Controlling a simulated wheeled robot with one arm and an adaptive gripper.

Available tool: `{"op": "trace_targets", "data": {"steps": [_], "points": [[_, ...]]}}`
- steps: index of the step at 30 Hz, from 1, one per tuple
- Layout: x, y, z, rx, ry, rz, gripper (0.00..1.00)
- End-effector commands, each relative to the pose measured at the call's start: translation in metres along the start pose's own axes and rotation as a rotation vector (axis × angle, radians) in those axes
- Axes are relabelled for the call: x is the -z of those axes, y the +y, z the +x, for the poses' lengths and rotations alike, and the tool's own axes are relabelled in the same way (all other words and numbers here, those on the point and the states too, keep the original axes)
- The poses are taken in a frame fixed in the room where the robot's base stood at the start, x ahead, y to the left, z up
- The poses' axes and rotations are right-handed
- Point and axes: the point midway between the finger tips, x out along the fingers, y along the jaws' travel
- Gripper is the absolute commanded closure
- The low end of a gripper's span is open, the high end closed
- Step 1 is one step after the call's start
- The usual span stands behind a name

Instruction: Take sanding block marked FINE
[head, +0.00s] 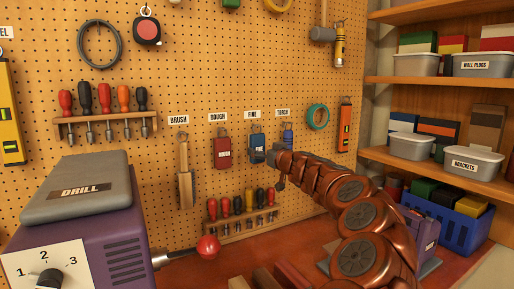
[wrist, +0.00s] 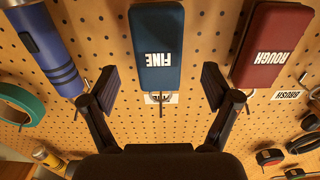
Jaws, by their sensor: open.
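The blue sanding block marked FINE (head: 256,148) hangs on the pegboard under a FINE label. In the wrist view, where the picture is upside down, the FINE block (wrist: 157,30) lies between the lines of my fingers, ahead of their tips. My gripper (head: 274,160) is at the block's lower right in the head view. It is open and empty in the wrist view (wrist: 160,85), with no finger seen touching the block. A red block marked ROUGH (head: 222,153) hangs to the left; it also shows in the wrist view (wrist: 270,45), close to one finger.
A blue torch (head: 288,134) hangs right of the FINE block, and a brush (head: 184,175) hangs left of ROUGH. A screwdriver rack (head: 242,226) is below. A purple drill case (head: 90,215) with a red-knobbed lever (head: 208,247) stands at the front left.

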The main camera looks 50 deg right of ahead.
Motion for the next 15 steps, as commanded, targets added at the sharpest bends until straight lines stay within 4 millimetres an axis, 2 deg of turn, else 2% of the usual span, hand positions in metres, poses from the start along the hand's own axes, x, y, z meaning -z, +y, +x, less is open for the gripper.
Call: {"op": "trace_targets", "data": {"steps": [15], "points": [[0.000, 0.002, 0.043, 0.000, -0.001, 0.000, 0.12]]}}
